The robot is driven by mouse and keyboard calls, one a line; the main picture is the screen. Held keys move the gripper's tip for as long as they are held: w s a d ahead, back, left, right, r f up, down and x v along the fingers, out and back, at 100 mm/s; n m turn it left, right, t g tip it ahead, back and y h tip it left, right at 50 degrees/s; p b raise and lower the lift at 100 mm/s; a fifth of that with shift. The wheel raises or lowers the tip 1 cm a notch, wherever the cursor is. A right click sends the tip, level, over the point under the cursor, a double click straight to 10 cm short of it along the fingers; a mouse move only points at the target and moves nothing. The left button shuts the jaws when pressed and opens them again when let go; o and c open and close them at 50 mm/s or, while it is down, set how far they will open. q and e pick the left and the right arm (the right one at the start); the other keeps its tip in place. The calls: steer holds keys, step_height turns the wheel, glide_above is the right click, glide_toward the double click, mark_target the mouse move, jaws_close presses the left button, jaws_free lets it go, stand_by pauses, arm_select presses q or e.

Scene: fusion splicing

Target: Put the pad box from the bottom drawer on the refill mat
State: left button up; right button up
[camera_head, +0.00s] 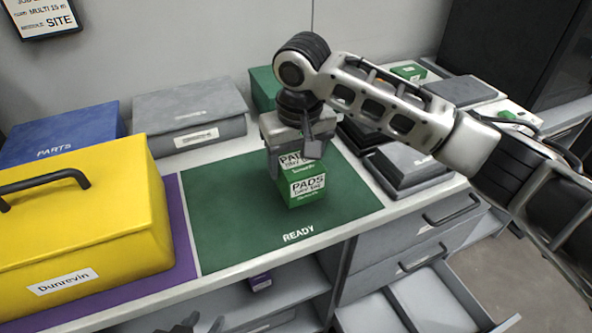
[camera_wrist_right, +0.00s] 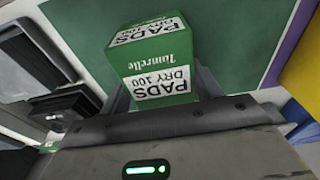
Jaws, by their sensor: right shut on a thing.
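My right gripper (camera_head: 292,150) is shut on the green pad box (camera_head: 306,187), which has white PADS labels. The box is upright over the middle of the green mat marked READY (camera_head: 225,215); I cannot tell whether its base touches. The right wrist view also shows the pad box (camera_wrist_right: 153,62) between the fingers, reading PADS DRY 100 Tunrelle. No mat label reading REFILL shows. A purple mat (camera_head: 183,240) lies left of the green one. The bottom drawer (camera_head: 430,300) stands open at lower right. Dark tips of my left gripper (camera_head: 190,324) show at the bottom edge, mostly cut off.
A yellow Dunrevin case (camera_head: 90,220) stands on the purple mat. A blue PARTS box (camera_head: 65,135), a grey box (camera_head: 190,115) and a green box (camera_head: 263,88) stand behind. Dark grey devices (camera_head: 410,165) stand right of the green mat. The green mat's left part is clear.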

steer(key=shift+f, duration=1.45)
steer(key=shift+f, duration=0.1)
steer(key=o, duration=1)
steer(key=shift+o, duration=0.2)
